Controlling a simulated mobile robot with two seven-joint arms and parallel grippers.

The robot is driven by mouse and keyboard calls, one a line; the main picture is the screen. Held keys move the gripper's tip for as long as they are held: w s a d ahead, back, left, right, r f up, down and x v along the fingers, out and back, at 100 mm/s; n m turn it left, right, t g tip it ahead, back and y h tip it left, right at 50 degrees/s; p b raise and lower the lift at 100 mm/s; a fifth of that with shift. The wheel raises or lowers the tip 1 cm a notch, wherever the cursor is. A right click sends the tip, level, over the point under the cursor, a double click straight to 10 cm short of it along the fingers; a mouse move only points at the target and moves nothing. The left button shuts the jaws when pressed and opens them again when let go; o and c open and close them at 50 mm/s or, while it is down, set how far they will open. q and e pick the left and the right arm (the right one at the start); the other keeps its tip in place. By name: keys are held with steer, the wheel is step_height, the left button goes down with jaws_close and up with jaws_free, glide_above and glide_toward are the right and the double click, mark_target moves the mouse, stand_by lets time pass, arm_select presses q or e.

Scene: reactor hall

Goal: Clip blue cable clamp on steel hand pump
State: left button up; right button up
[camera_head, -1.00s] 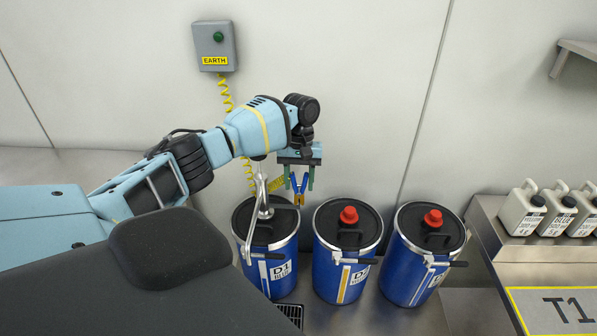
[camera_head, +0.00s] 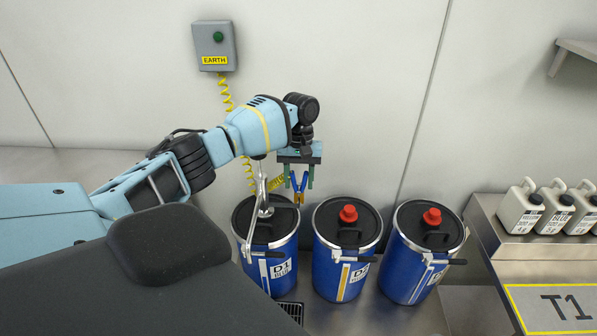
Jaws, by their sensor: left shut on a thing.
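My left gripper (camera_head: 298,182) points down above the left blue drum and is shut on the blue cable clamp (camera_head: 299,187). The clamp has blue handles and a yellowish lower end that hangs just above the drum's lid. A yellow coiled cable (camera_head: 248,167) runs from the wall box behind my arm towards the clamp. The steel hand pump (camera_head: 262,187) stands upright on the left drum, left of the clamp, with a bent spout over the drum's front. My arm hides the pump's top. The clamp looks apart from the pump. My right gripper is not in view.
The left drum (camera_head: 283,258) carries the pump. Two more blue drums, the middle one (camera_head: 325,272) and the right one (camera_head: 400,277), have red caps. A grey EARTH box (camera_head: 215,46) hangs on the wall. Several white jugs (camera_head: 520,211) stand on a steel bench (camera_head: 483,222) at right.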

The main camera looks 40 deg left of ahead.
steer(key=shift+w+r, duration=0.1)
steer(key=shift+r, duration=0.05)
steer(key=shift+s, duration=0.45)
arm_select(q)
steer(key=shift+f, duration=0.1)
steer(key=shift+f, duration=0.5)
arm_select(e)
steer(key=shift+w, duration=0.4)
arm_select(q)
steer(key=o, duration=0.8)
steer(key=shift+o, duration=0.2)
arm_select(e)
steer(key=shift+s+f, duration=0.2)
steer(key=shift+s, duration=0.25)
